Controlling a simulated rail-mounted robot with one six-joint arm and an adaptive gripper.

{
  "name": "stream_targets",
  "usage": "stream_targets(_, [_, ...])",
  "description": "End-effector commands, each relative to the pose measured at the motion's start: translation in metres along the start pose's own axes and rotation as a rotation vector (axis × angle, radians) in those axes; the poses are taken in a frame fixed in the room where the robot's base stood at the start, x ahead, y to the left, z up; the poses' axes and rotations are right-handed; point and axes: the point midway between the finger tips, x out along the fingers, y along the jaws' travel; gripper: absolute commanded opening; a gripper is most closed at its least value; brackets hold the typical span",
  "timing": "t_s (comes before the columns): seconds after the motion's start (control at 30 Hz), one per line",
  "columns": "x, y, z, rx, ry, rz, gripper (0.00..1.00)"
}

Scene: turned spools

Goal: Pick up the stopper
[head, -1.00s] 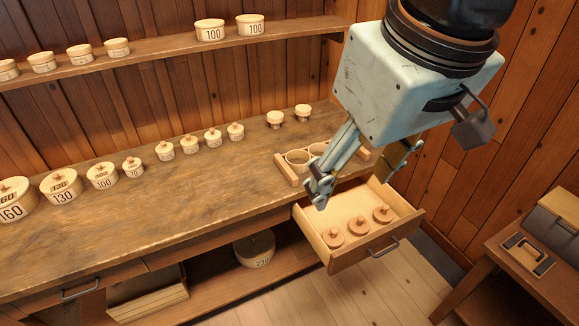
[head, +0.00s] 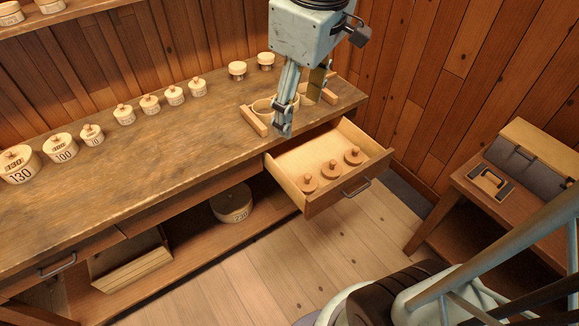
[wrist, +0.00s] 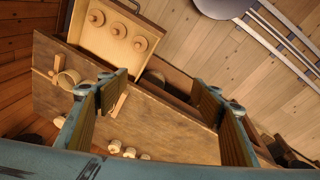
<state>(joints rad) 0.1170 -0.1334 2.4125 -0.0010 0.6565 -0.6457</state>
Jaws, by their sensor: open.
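Three round wooden knobbed pieces (head: 331,168) lie in a row in the open drawer (head: 362,148); they also show at the top of the wrist view (wrist: 119,31). Two pale mushroom-shaped pieces, one at left (head: 237,70) and one at right (head: 265,61), stand at the back of the bench. I cannot tell which of these the task calls the stopper. My gripper (head: 301,112) is open and empty above the front of the bench, beside the cup rack and just behind the drawer. Its two fingers show wide apart in the wrist view (wrist: 158,92).
Several lidded, numbered jars (head: 61,147) line the bench. A big jar (head: 232,204) sits on the lower shelf. A side table (head: 462,180) stands at right. The floor before the drawer is clear.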

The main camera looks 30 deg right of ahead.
Motion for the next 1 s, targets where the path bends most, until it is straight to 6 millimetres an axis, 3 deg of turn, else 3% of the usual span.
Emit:
stream_targets(0.5, [0.083, 0.044, -0.019, -0.209, -0.050, -0.038, 0.60])
stream_targets(1.0, [0.170, 0.080, -0.025, -0.415, -0.082, -0.082, 0.60])
